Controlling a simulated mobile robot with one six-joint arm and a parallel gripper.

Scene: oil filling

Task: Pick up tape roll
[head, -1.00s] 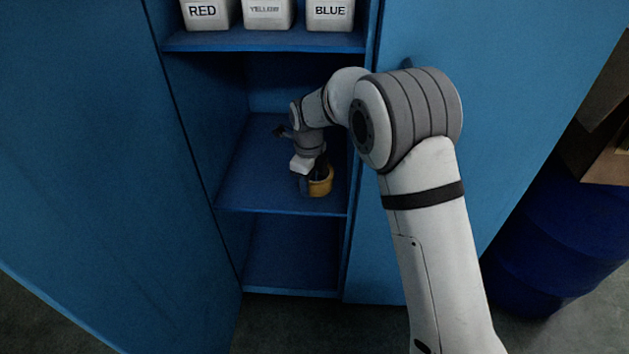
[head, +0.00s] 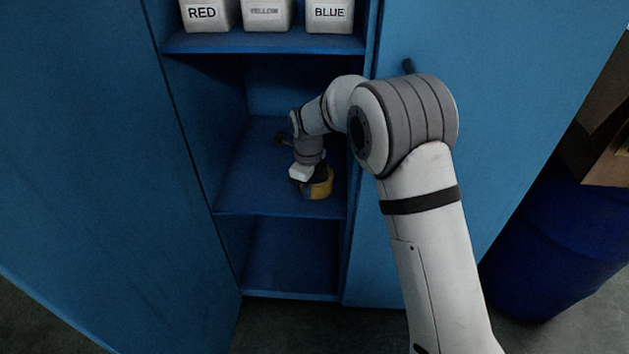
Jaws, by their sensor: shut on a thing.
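The yellow tape roll (head: 323,187) is at the middle shelf (head: 245,193) of the blue cabinet, near the shelf's front edge and right side. My gripper (head: 309,184) points down over its left part and is shut on it. The fingers cover part of the roll, and the fingertips are dark and hard to make out. I cannot tell whether the roll touches the shelf.
White containers marked RED (head: 207,14), YELLOW (head: 267,13) and BLUE (head: 330,14) stand on the shelf above. The cabinet's side walls and right door (head: 480,60) bound the space. A blue barrel (head: 560,240) stands at the right. The middle shelf's left part is clear.

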